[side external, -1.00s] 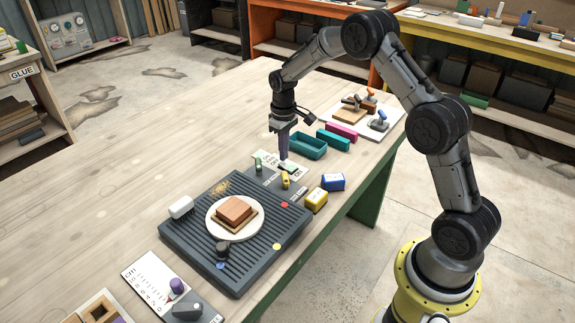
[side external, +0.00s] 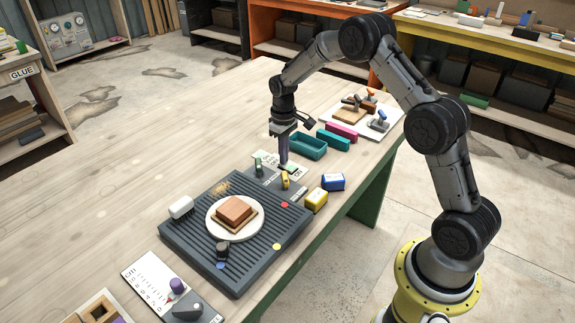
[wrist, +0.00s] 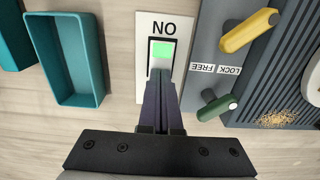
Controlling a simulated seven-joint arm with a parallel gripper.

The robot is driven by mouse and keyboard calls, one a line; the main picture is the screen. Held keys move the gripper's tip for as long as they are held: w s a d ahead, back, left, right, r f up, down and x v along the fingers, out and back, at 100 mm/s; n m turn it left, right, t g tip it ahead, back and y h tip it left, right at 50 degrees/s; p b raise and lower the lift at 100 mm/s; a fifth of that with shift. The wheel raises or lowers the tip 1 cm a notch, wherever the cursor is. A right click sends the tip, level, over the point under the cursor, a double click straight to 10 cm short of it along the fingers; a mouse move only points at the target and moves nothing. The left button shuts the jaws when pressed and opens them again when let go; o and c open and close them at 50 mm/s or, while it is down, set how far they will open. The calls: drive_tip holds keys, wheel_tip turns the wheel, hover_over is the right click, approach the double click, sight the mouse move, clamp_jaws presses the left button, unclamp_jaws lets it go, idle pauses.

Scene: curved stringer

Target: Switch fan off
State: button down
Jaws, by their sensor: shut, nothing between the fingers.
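A white switch plate (wrist: 147,92) with a green-lit rocker (wrist: 161,52) shows in the wrist view. The word ON reads upside down above the rocker. My gripper (wrist: 162,84) is shut, with its fingertips over the plate at the rocker's lower end, hiding the part below. I cannot tell whether the tips touch it. In the side view the plate (side external: 296,173) lies flat on the table, with my gripper (side external: 284,163) pointing down onto it. I cannot pick out the fan itself.
A dark ribbed board (side external: 183,243) with a yellow lever (wrist: 249,31) and a green lever (wrist: 216,107) is close beside the plate. A teal open bin (side external: 306,146) stands on the other side.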

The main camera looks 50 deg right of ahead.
drive_tip(key=shift+f, duration=0.2)
drive_tip(key=shift+r, duration=3.55)
drive_tip(key=s+a+r+t, duration=0.15)
drive_tip(key=a+r, duration=0.25)
drive_tip(key=r, duration=0.7)
drive_tip(key=s+a+r+n+t, duration=0.1)
drive_tip(key=s+a+r+t, duration=0.3)
drive_tip(key=s+r, duration=0.6)
drive_tip(key=s+a+r, duration=0.1)
drive_tip(key=s+a, duration=0.1)
drive_tip(key=s, duration=0.4)
drive_tip(key=s+a+r, duration=0.1)
drive_tip(key=s+a, duration=0.1)
drive_tip(key=s, duration=0.5)
drive_tip(key=s+f, duration=0.7)
drive_tip(key=s, duration=0.1)
drive_tip(key=shift+f+m, duration=0.3)
drive_tip(key=shift+m, duration=0.1)
